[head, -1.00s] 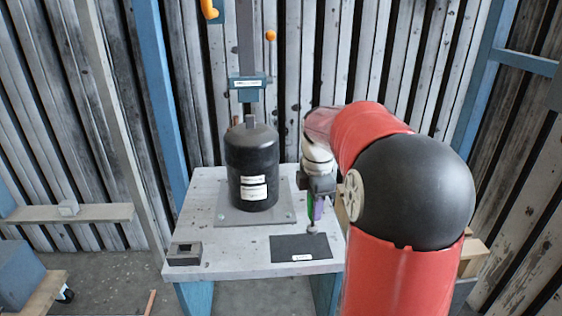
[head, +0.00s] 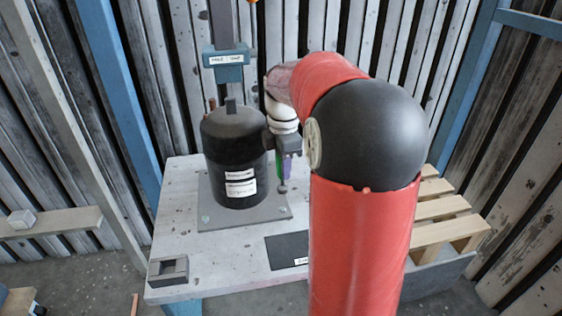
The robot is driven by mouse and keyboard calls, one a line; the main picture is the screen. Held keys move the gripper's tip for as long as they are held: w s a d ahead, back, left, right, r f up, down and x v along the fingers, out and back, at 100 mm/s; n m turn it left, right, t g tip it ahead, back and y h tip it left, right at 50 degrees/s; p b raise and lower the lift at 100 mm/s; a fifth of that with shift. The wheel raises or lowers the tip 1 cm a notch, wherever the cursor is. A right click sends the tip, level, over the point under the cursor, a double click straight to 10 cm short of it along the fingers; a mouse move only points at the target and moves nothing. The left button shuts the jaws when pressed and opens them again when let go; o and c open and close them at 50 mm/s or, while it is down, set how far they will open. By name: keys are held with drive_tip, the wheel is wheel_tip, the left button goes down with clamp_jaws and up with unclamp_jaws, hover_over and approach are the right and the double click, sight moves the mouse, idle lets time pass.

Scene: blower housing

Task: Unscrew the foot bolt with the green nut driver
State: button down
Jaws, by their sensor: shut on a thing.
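The black blower housing (head: 233,160) stands upright on a grey base plate (head: 220,220) on the table. A small foot bolt (head: 205,218) shows at the plate's front left corner. My gripper (head: 284,152) is shut on the green nut driver (head: 280,168), just right of the housing. The driver points down, and its grey tip (head: 282,188) is over the right part of the plate. I cannot tell whether the tip touches a bolt there. My red arm hides the table's right side.
A dark mat (head: 283,254) with a white label lies at the table's front, partly behind my arm. A small grey block with a recess (head: 168,270) sits at the front left corner. A blue bracket (head: 226,58) is above the housing. A wooden pallet (head: 440,215) is at right.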

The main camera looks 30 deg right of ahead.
sight(283, 186)
drive_tip(key=shift+f+b, duration=1.75)
drive_tip(key=shift+f, duration=0.2)
drive_tip(key=shift+f+b, duration=0.35)
drive_tip(key=shift+f, duration=0.4)
drive_tip(key=shift+f, duration=0.3)
